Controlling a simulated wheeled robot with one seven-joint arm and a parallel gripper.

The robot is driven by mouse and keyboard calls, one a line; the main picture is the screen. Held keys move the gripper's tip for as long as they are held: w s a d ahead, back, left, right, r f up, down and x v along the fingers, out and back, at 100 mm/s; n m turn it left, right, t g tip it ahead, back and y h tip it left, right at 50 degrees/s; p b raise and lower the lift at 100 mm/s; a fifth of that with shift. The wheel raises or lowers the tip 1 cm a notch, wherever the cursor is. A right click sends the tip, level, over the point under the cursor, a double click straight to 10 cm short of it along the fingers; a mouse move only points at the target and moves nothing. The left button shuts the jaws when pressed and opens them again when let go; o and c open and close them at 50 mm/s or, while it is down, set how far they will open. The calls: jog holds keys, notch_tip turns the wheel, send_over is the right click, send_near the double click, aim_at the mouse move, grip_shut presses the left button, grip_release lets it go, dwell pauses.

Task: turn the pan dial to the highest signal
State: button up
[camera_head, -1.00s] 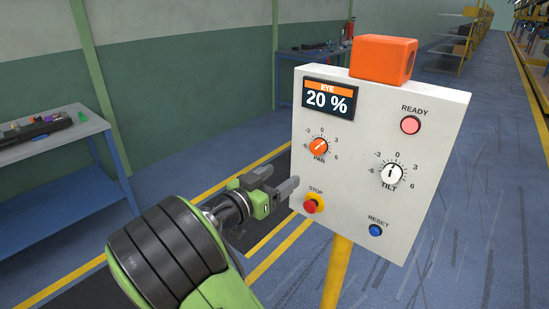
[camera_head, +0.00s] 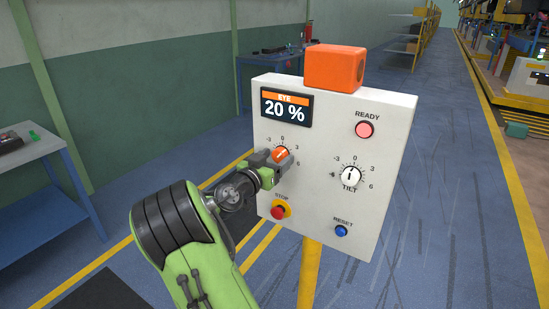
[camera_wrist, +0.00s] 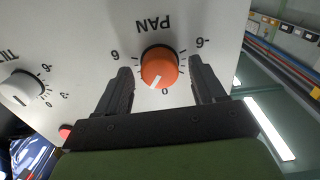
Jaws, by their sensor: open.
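The orange pan dial (camera_head: 281,154) is on the upright white panel. In the wrist view the pan dial (camera_wrist: 158,70) appears upside down, its white mark a little to the 6 side of 0. My gripper (camera_head: 268,160) is at the panel, its fingers partly hiding the dial and its scale. In the wrist view my gripper (camera_wrist: 161,75) is open, with one finger on each side of the dial and gaps between. The EYE display (camera_head: 285,107) reads 20 %.
The tilt dial (camera_head: 349,176) and pink READY lamp (camera_head: 364,130) are to the right. The red STOP button (camera_head: 279,211) is just below my gripper, and the blue RESET button (camera_head: 341,231) is lower right. An orange box (camera_head: 334,68) tops the panel.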

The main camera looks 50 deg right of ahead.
jog(key=c, duration=1.1)
jog(key=shift+o, duration=0.2)
jog(key=shift+n, duration=0.3)
jog(key=n, duration=0.3)
jog(key=n+p, duration=0.1)
jog(key=n, duration=0.3)
jog(key=n+p, duration=0.1)
jog(key=n, duration=0.2)
jog(key=shift+n+p, duration=0.3)
jog(key=shift+p, duration=0.1)
jog(key=shift+n+p, duration=0.9)
jog(key=shift+n, duration=0.7)
